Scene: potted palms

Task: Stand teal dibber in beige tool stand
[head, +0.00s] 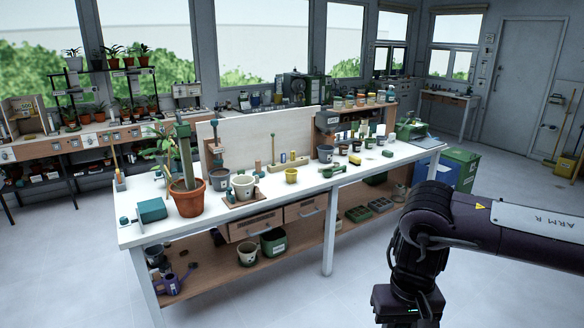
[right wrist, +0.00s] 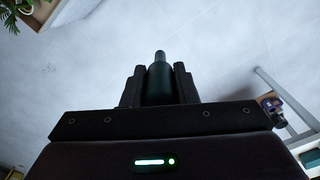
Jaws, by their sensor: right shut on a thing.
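In the right wrist view my right gripper (right wrist: 160,70) is shut on the teal dibber (right wrist: 159,87). The dibber looks dark teal, with a narrower grey end sticking out past the fingertips; its other end is hidden. Bare floor lies beyond it. In the head view my right arm hangs in front of the bench, and its fingers and the dibber are below the picture edge. A low beige block (head: 291,163), which looks like the tool stand, is on the bench against the back board, with small upright pieces at it. My left gripper is in neither view.
A pale board (head: 250,140) rises behind. The floor (head: 350,285) in front is clear.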

